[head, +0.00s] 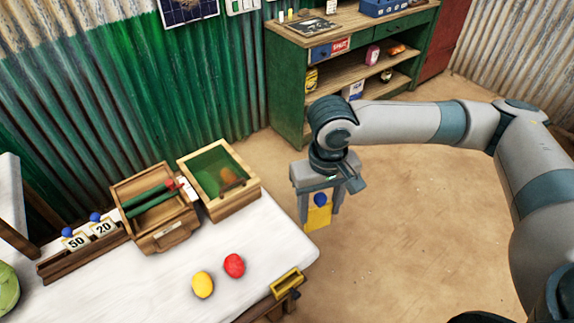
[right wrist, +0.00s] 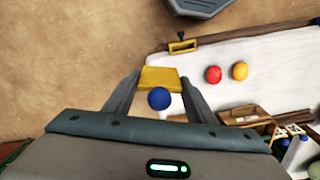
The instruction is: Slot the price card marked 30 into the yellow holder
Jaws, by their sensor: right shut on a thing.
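My right gripper (head: 319,205) is shut on a yellow card with a blue knob (head: 318,217), held in the air to the right of the table. The card (right wrist: 160,78) also shows between the fingers in the right wrist view, and no number on it is readable. The yellow holder (head: 287,284) sits at the table's right front edge, below and left of the held card, with a dark slot in its top. The holder (right wrist: 183,46) also shows in the right wrist view, apart from the card. My left gripper is not in view.
Cards marked 50 (head: 76,241) and 20 (head: 104,228) stand in a wooden rack on the white table (head: 240,290). Yellow (head: 202,285) and red (head: 234,265) round items lie near the holder. Wooden boxes (head: 157,214) stand behind. A green shelf (head: 290,90) stands at the back.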

